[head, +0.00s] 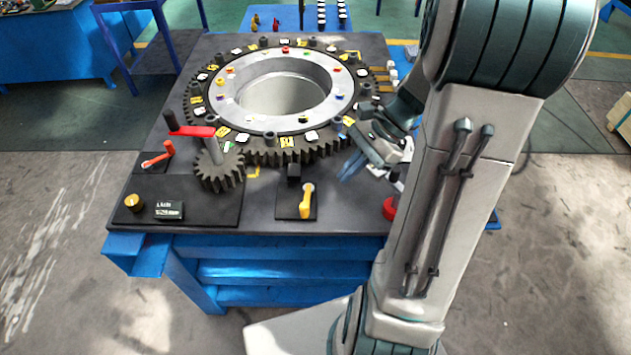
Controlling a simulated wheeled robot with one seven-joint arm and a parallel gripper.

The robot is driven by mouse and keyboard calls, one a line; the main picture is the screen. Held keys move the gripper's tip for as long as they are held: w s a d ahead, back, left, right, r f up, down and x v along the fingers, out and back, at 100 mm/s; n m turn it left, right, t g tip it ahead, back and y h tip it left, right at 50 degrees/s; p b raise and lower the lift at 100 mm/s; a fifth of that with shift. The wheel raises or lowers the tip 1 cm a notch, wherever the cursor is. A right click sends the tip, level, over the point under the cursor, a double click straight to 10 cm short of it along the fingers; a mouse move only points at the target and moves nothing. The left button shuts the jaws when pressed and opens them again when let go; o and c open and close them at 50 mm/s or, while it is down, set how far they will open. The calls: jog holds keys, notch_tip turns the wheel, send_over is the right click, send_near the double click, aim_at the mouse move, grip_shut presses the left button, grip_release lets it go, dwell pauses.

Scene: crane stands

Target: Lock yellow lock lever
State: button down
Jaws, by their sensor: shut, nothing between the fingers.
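The yellow lock lever (306,202) stands on a small black plate (285,204) near the front edge of the stand's top, below the large gear ring. Its handle points toward the front edge, with a pale pivot at its upper end. A black block (294,172) sits just behind it, close to the gear teeth. My gripper (350,168) is to the right of the lever and behind it, apart from it, near the right rim of the ring. Its fingers are shut and empty. My arm hides part of the stand's right side.
The large gear ring (287,143) fills the stand's top and meshes with a small gear (219,173) with a red crank (190,131). A small red lever (158,157) and a yellow knob (133,202) are at left. A red button (390,208) is at right.

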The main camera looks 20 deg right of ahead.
aim_at(306, 196)
jog(key=shift+w+d+f+m+y, duration=0.45)
jog(key=shift+d+f+m+y, duration=0.25)
jog(key=shift+m, duration=0.3)
jog(key=x, duration=1)
jog(key=shift+w+f+p, duration=0.1)
jog(key=shift+f+p, duration=0.05)
jog(key=shift+p, duration=0.15)
jog(key=shift+w+t, duration=0.15)
jog(key=shift+t, duration=0.15)
